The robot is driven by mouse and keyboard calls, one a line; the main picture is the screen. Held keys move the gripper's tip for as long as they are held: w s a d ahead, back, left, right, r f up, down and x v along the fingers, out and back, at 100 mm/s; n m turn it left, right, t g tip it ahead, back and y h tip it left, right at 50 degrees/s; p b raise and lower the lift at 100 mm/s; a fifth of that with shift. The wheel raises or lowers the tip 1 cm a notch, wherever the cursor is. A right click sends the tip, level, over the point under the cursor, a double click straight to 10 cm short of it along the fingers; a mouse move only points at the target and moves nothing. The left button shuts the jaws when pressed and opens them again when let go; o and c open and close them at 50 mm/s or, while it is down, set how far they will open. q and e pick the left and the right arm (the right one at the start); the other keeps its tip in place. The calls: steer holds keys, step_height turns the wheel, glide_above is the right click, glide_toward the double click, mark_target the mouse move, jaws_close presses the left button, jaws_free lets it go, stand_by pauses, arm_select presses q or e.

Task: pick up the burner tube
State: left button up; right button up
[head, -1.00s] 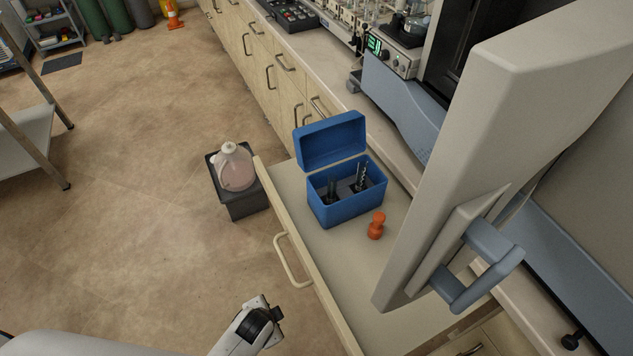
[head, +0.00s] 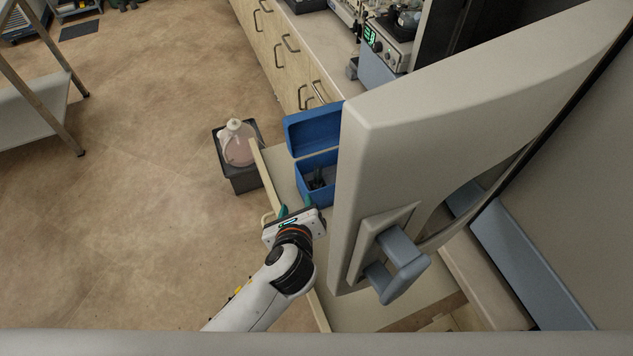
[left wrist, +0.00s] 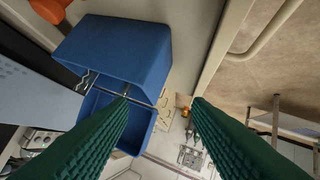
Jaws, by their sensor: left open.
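The open blue box (head: 320,186) stands in the pulled-out drawer, its hinged lid (head: 314,129) raised. A dark upright piece (head: 317,180) shows inside; I cannot tell whether it is the burner tube. The right part of the box is hidden behind the large grey door. My left gripper (head: 296,207) is at the near side of the box, over the drawer's front edge, apart from the box. In the left wrist view its green fingers (left wrist: 160,104) are spread and empty, with the box (left wrist: 122,48) ahead at upper left. My right gripper is not in view.
The grey instrument door (head: 430,120) with its blue-grey handle (head: 400,262) overhangs the drawer on the right. An orange object (left wrist: 50,8) shows beside the box in the left wrist view.

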mark_target(317, 171)
arm_select(q)
steer(key=w+d+f+m, duration=0.1)
steer(key=w+m, duration=0.1)
steer(key=w, duration=0.2)
steer(key=w+d+f+m+t+p, duration=0.1)
steer(key=w+d+m, duration=0.1)
steer(key=w, duration=0.2)
steer(key=w+d+m+h, duration=0.1)
steer(key=w, duration=0.3)
steer(key=shift+w+d+f+m+t, duration=0.2)
steer(key=shift+w+f+m+t, duration=0.1)
steer(key=shift+f+m, duration=0.1)
steer(key=shift+s, duration=0.1)
steer(key=shift+c, duration=0.3)
jaws_close()
steer(key=shift+r, duration=0.1)
